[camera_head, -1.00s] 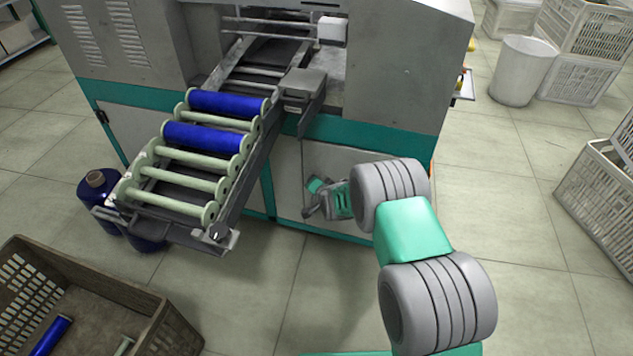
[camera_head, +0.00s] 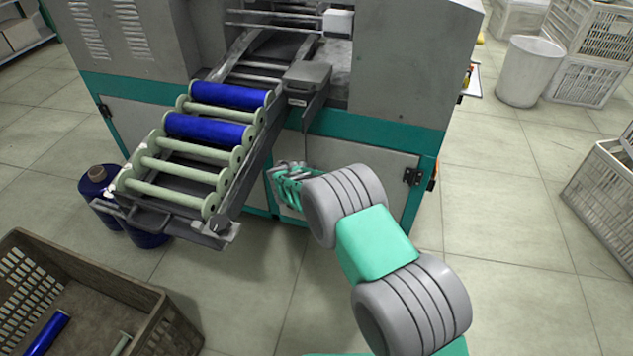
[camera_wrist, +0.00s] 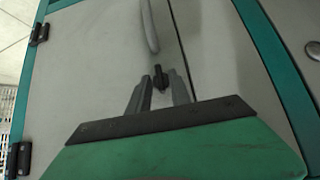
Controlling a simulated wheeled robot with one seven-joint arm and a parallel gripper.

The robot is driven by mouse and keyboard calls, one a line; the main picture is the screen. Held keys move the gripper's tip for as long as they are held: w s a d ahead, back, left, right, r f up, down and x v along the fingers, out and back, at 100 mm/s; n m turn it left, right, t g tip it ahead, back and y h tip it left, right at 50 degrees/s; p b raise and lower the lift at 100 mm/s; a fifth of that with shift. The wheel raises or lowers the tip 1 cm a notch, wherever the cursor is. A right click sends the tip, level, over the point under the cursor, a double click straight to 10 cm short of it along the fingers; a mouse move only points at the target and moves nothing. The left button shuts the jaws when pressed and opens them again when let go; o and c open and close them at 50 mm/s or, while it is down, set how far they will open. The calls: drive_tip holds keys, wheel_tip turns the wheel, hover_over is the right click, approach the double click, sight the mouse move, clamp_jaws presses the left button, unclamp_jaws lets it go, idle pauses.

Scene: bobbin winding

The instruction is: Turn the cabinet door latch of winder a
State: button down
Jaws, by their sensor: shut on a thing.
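The winder (camera_head: 400,70) fills the back of the head view, with grey cabinet doors below a teal band. In the wrist view, a small dark latch (camera_wrist: 160,77) sits on the cabinet door (camera_wrist: 215,60) beside the seam. My gripper (camera_wrist: 161,85) has its two fingers on either side of the latch and is shut on it. In the head view my gripper (camera_head: 287,188) is at the cabinet front, right of the bobbin rack, and the latch is hidden there.
The bobbin rack (camera_head: 150,190) with two blue bobbins juts out left of my gripper. A brown crate (camera_head: 100,285) stands at the lower left. White crates (camera_head: 607,185) stand at the right. Tiled floor is clear at centre right.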

idle(0.5)
drive_tip(key=c, duration=1.5)
unclamp_jaws()
drive_tip(key=shift+f, duration=0.1)
drive_tip(key=shift+s+a+r, duration=0.1)
drive_tip(key=shift+s+r, duration=0.05)
drive_tip(key=shift+r, duration=0.25)
drive_tip(key=p+v, duration=0.2)
drive_tip(key=v, duration=0.5)
drive_tip(key=shift+s+f, duration=0.1)
